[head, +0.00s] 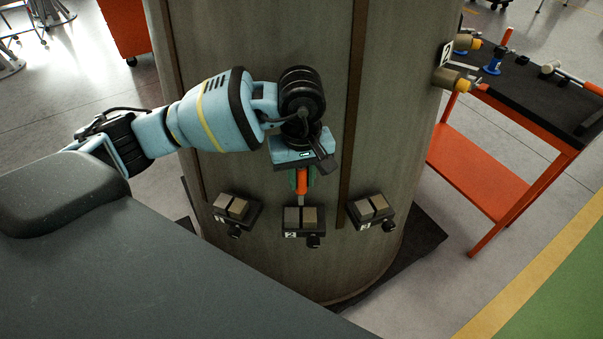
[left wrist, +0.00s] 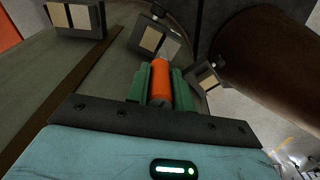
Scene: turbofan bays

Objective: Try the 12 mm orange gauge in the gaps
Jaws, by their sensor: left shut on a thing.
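My left gripper (head: 301,178) is shut on the orange gauge (head: 302,186), which hangs tip down. In the left wrist view its green fingers (left wrist: 160,80) hold the orange handle (left wrist: 161,88) between them. The gauge's grey tip is just above the gap block labelled 2 (head: 303,217); I cannot tell whether it touches. Gap block 1 (head: 238,209) is to the left and gap block 3 (head: 371,208) to the right, each with two tan pads and a black knob. My right gripper is not in view.
The blocks are mounted on a large grey-brown curved casing (head: 410,120) with dark vertical strips. An orange cart with a black top (head: 540,90) stands at the right, holding tools. Another orange cart (head: 124,28) is at the upper left. Open floor (head: 500,250) lies right of the casing.

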